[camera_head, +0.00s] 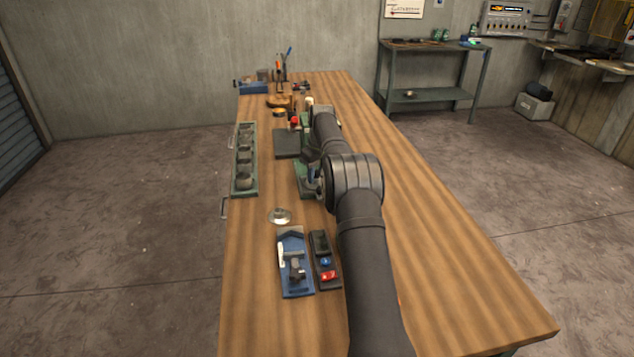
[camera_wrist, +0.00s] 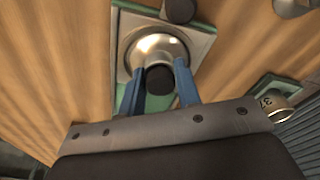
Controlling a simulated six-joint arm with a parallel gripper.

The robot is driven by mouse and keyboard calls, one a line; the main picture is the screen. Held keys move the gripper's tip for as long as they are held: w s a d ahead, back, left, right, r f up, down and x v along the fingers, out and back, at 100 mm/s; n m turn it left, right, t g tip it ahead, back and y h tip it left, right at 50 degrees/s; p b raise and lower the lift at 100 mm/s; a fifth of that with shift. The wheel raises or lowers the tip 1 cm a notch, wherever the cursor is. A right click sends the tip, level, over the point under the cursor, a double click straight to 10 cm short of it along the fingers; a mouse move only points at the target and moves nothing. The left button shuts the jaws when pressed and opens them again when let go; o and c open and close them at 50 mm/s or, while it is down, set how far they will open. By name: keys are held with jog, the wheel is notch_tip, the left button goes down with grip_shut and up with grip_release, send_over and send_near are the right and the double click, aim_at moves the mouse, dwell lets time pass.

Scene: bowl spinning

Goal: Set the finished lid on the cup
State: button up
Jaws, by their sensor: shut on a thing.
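My gripper (camera_wrist: 160,72) has two blue fingers closed around a short dark knob (camera_wrist: 160,82). Under the knob is a shiny round metal dome, which looks like the lid (camera_wrist: 152,43). The dome lies over a pale square plate with a green base (camera_wrist: 203,42); I cannot tell whether it touches the plate. In the head view my gripper (camera_head: 314,184) is low over a green fixture (camera_head: 304,192), mostly hidden by my arm. I cannot single out the cup with certainty.
A shiny round dish (camera_head: 280,216) lies on the wooden table (camera_head: 440,270). A blue tool stand (camera_head: 294,285) and a dark holder (camera_head: 322,240) stand in front. The table's right side is clear.

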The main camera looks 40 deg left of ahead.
jog(key=shift+r, duration=0.1)
dwell(0.3)
jog(key=shift+r, duration=2.4)
jog(key=shift+d+r, duration=0.1)
jog(key=shift+d+r, duration=0.2)
jog(key=shift+d, duration=0.1)
jog(key=s+d+r, duration=0.3)
jog(key=s+d, duration=0.1)
jog(key=d, duration=0.4)
jog(key=s+d+r, duration=0.3)
jog(key=d, duration=0.6)
notch_tip(320, 180, down, 7)
jog(key=shift+r, duration=0.2)
jog(key=shift+a+f, duration=0.1)
jog(key=shift+f, duration=1.35)
